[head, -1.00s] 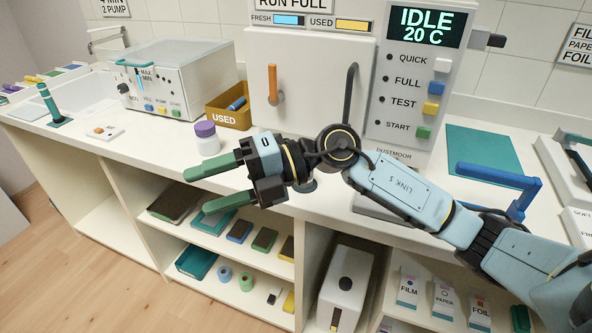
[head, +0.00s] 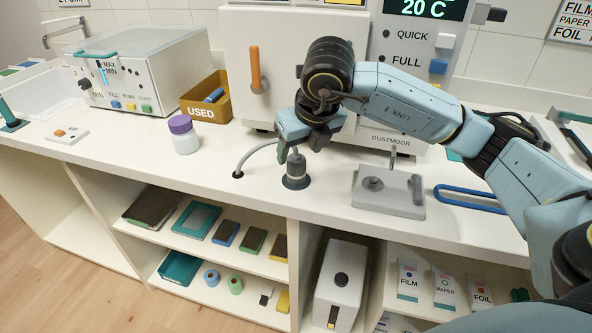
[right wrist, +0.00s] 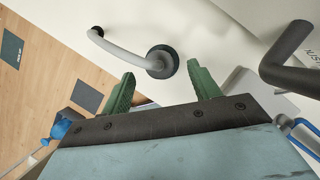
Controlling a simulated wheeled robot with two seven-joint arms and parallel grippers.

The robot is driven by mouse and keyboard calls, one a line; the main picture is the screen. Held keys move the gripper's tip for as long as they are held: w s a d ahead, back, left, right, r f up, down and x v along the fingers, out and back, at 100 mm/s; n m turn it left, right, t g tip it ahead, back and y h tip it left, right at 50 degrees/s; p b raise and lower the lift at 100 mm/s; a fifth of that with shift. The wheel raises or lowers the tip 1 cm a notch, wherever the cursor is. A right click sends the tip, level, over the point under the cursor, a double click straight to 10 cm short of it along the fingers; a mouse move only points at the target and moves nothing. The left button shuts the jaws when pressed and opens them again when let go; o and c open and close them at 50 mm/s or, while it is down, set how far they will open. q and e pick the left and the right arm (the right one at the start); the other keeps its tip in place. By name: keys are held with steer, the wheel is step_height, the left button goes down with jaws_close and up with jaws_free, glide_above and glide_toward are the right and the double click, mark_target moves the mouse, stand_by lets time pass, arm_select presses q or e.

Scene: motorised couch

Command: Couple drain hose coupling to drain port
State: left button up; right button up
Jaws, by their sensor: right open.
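The grey drain hose (head: 252,157) rises from a small dark hole in the counter and arcs right, toward a dark upright coupling (head: 295,165). The coupling stands above a dark round base (head: 296,183) on the counter. In the right wrist view the hose (right wrist: 124,52) runs to a dark ring (right wrist: 162,61). My right gripper (head: 299,148) points down just above the coupling, open, with its green fingers apart. In the right wrist view the ring lies between and just beyond the fingertips (right wrist: 160,70). I cannot tell which part is the drain port. My left gripper is out of view.
The white machine (head: 290,60) with an orange handle stands behind. A white jar with a purple lid (head: 183,134) and the USED bin (head: 207,100) are left. A grey latch plate (head: 389,191) and a blue handle (head: 468,198) are right. Counter front is clear.

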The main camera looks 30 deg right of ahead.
mark_target(297, 159)
steer(key=b+x, duration=0.1)
steer(key=x, duration=0.5)
steer(key=shift+w+f, duration=0.1)
steer(key=shift+f, duration=0.15)
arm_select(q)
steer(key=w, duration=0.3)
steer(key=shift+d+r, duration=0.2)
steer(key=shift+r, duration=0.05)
